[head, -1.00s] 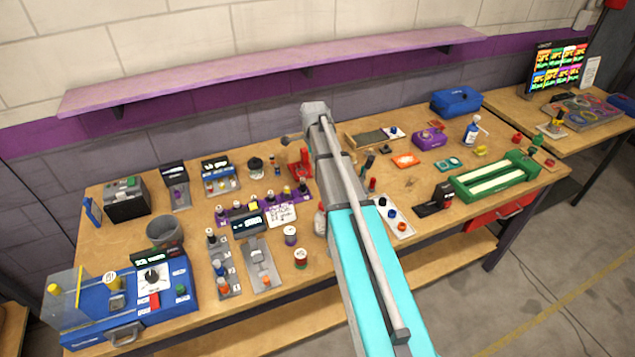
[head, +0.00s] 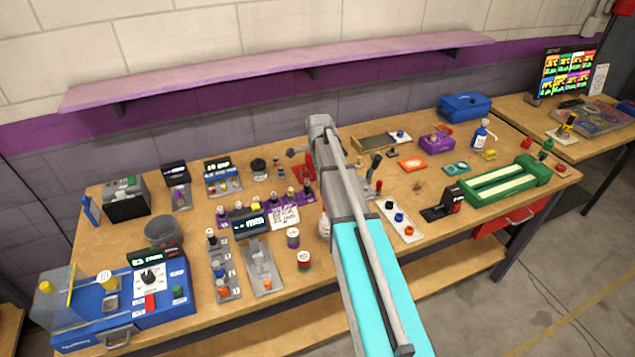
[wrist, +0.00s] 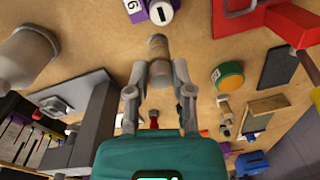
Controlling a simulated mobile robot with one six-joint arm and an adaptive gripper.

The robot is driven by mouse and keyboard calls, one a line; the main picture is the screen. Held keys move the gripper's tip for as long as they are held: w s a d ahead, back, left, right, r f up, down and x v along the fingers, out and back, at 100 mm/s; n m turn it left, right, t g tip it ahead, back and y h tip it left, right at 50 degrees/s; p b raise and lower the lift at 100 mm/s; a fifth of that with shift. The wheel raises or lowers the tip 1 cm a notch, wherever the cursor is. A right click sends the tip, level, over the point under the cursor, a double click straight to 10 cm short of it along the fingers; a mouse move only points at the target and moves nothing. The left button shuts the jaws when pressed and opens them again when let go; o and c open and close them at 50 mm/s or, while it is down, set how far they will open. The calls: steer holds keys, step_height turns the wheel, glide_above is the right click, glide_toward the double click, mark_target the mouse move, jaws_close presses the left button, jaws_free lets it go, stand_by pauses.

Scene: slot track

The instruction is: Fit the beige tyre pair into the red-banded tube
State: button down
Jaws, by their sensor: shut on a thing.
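My gripper (wrist: 159,75) is shut on a short grey-beige cylinder, apparently the beige tyre pair (wrist: 158,47), in the wrist view. The piece sticks out beyond the fingertips, above the bench top. In the head view my arm covers the gripper and the held piece.
A purple rack (head: 265,207) with several pegs and a grey stand (head: 260,265) are left of my arm. A white tray (head: 401,222) and green track (head: 505,183) are to its right. In the wrist view a red stand (wrist: 290,22) is close on the right.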

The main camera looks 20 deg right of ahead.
mark_target(319, 185)
steer(key=shift+f+b, duration=1.85)
steer(key=shift+f, duration=0.05)
steer(key=shift+f, duration=0.1)
steer(key=c, duration=0.5)
jaws_free()
steer(key=r+p, duration=1.2)
steer(key=shift+s+a+r, duration=0.1)
steer(key=shift+s+r, duration=0.05)
steer(key=shift+s, duration=0.15)
